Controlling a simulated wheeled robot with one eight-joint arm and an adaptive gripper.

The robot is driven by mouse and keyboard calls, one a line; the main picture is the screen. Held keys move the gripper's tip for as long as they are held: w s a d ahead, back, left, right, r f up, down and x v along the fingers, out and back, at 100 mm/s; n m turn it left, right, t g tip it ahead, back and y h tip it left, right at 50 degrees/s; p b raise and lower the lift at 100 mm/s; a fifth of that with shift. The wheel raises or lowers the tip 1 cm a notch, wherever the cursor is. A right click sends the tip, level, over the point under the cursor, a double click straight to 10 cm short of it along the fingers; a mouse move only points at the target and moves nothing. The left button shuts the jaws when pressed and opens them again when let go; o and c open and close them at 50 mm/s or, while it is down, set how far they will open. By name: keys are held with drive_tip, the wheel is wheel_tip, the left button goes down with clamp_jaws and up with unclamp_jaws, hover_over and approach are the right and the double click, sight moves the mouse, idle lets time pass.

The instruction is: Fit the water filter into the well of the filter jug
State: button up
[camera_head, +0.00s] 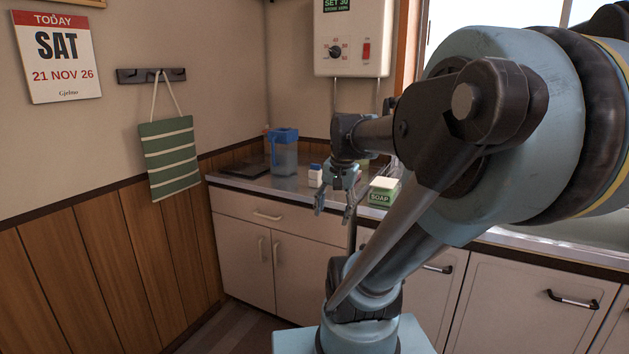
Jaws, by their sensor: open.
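The filter jug (285,158) stands upright on the counter toward the back left corner. It has a clear bluish body and a blue upper part with a handle; the inside of its well cannot be made out. A small white piece with a blue top, which looks like the water filter (315,177), stands upright on the counter to the right of the jug and apart from it. My gripper (334,214) points down with its fingers spread and nothing between them. It shows in front of the counter's front edge, just right of and lower than the filter in the picture.
A green and white soap box (383,191) sits on the counter right of my gripper. A dark flat board (245,166) lies left of the jug. A wall heater (353,38) hangs above. Bare counter (277,183) shows in front of the jug.

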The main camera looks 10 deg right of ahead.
drive_tip(key=w+d+r+m+y, duration=0.1)
drive_tip(key=w+r+m, duration=0.7)
drive_tip(key=w+r, duration=0.45)
drive_tip(key=m+y, duration=0.2)
drive_tip(key=m, duration=0.9)
approach(315, 165)
drive_tip(key=f, duration=0.1)
drive_tip(key=w+a+f, duration=0.1)
drive_tip(key=f, duration=0.1)
drive_tip(key=w+f, duration=0.1)
drive_tip(key=shift+w+a+f, duration=0.2)
drive_tip(key=shift+f, duration=0.15)
drive_tip(key=shift+s+x, duration=0.15)
drive_tip(key=shift+x, duration=1.15)
drive_tip(key=shift+s+x, duration=0.1)
drive_tip(key=shift+x, duration=1.25)
drive_tip(key=shift+t, duration=0.3)
drive_tip(key=c, duration=1.3)
